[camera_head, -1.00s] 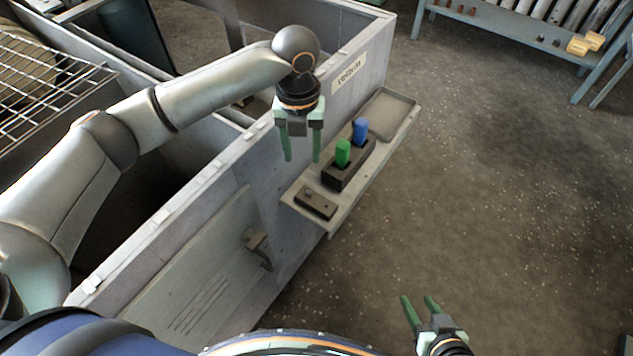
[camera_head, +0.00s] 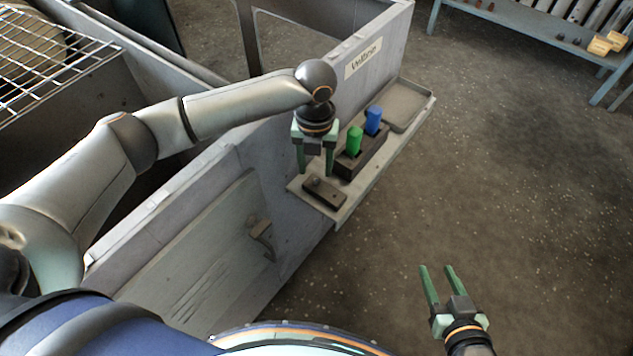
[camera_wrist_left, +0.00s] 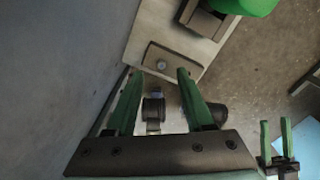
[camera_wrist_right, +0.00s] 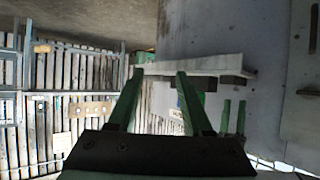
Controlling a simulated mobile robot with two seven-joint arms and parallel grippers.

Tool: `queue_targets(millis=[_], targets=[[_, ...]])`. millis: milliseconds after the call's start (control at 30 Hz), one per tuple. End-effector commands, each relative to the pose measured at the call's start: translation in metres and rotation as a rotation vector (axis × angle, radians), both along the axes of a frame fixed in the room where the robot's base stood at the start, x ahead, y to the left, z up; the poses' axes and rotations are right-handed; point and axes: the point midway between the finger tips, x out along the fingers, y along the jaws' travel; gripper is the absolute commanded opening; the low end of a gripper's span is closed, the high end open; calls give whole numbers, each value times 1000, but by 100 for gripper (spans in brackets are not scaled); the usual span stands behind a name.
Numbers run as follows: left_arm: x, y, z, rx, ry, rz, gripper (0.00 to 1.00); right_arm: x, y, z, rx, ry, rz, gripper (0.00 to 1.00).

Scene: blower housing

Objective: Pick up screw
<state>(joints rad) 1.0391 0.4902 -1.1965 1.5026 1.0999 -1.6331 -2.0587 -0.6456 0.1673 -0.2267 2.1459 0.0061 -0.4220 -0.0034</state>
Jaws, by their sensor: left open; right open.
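The screw (camera_wrist_left: 161,65) shows as a small round grey head on a dark block (camera_head: 327,194) at the near end of the side shelf. In the head view it is a tiny spot on the block. My left gripper (camera_head: 315,174) is open and empty, fingers pointing down just above and behind the block. In the left wrist view the screw head appears between the fingertips (camera_wrist_left: 158,73), apart from both. My right gripper (camera_head: 436,267) is open and empty over the floor to the right, well away from the shelf.
A dark holder (camera_head: 372,158) with a green handle (camera_head: 354,141) and a blue handle (camera_head: 373,121) stands close beside my left gripper. An empty tray area (camera_head: 408,104) lies beyond it. The grey housing wall (camera_head: 290,200) borders the shelf. The floor (camera_head: 520,190) at right is clear.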

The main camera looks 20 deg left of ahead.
Motion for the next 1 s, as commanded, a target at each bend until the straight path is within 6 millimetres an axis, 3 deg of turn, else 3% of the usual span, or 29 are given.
queue_targets(millis=[200,333,1000], targets=[[-1,-2,-24,1,2,1,52,21,-1,36,-1,-168,9,50],[-1,-2,-30,0,0,0,52,26,-1,49,-1,-220,12,50],[-1,-2,-33,1,1,0,52,26,0,56,0,-232,14,50]])
